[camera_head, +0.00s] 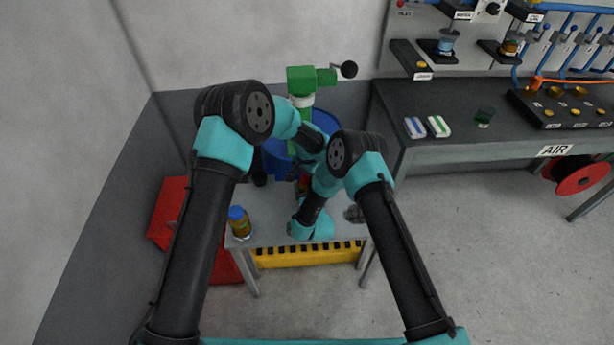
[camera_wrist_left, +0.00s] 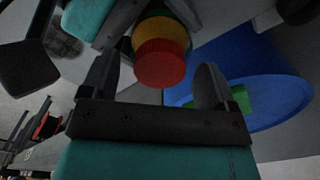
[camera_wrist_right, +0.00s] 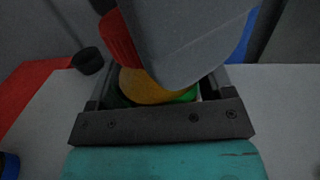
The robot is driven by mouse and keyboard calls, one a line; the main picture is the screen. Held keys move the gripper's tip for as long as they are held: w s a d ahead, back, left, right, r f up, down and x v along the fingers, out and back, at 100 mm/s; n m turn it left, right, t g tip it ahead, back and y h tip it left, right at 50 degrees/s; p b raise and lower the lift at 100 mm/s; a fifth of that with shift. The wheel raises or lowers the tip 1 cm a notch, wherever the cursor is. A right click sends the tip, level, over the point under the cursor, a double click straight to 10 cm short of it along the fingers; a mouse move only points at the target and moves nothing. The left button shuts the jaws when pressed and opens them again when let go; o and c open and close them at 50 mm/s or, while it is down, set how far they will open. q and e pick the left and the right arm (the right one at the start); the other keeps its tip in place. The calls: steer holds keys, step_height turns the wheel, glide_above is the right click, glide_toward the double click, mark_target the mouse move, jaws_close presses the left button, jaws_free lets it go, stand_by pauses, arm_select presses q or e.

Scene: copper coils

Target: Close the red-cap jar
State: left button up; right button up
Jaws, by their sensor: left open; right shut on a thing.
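The red-cap jar is mostly hidden behind my arms in the head view, with only a bit of red showing. In the left wrist view its red cap (camera_wrist_left: 160,64) sits at the jar's top, with the yellow-orange jar (camera_wrist_left: 160,28) behind it. My left gripper (camera_wrist_left: 158,84) is open, its fingers to either side of the red cap; contact cannot be told. In the right wrist view my right gripper (camera_wrist_right: 155,92) is shut on the orange jar body (camera_wrist_right: 140,86). A grey finger of my left gripper covers part of the jar and red cap (camera_wrist_right: 117,40) there.
A blue-capped jar (camera_head: 240,222) stands at the table's left front. A small black object (camera_wrist_right: 88,61) is left of the held jar. A blue barrel (camera_head: 275,157) and a green machine (camera_head: 302,82) stand behind the table. A red box (camera_head: 172,205) is at left.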

arm_select(q)
step_height(320, 180, up, 12)
steer(key=shift+f, duration=0.25)
stand_by(0.3)
arm_select(e)
steer(key=o, duration=1.7)
steer(key=shift+s, duration=0.1)
